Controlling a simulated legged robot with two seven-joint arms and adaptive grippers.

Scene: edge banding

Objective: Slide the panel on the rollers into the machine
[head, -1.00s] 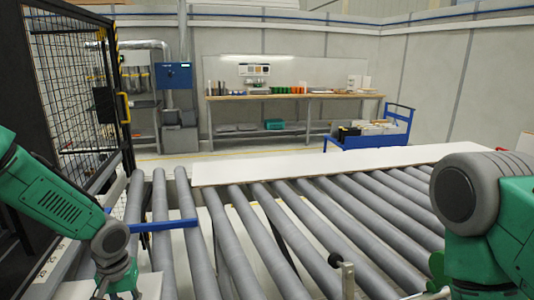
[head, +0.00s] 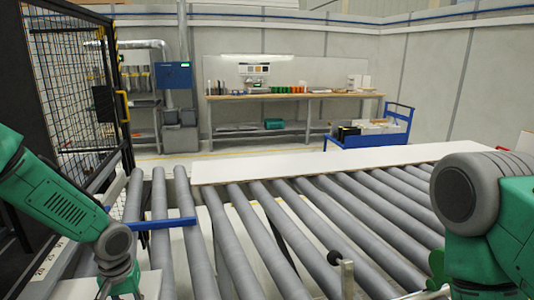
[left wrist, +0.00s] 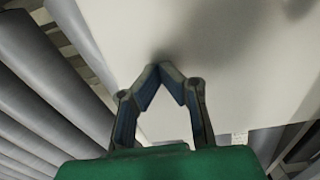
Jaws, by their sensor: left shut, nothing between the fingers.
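The long white panel (head: 330,164) lies flat across the far ends of the grey rollers (head: 300,222). The machine side, with a black frame and mesh guard (head: 85,95), stands at the left. My left gripper (left wrist: 167,74) has its fingertips together and holds nothing. In the head view my left arm hangs over the near left rollers, well apart from the panel, and its fingertips are not clear there. A pale flat surface lies under the fingers in the left wrist view. My right arm is at the right edge, and its gripper is not clearly seen.
A blue bar (head: 160,224) crosses the left rollers beside my left arm. A metal post with a black knob (head: 335,258) stands at the near edge. A blue cart (head: 370,139) and a workbench (head: 290,96) stand behind the conveyor. The middle rollers are clear.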

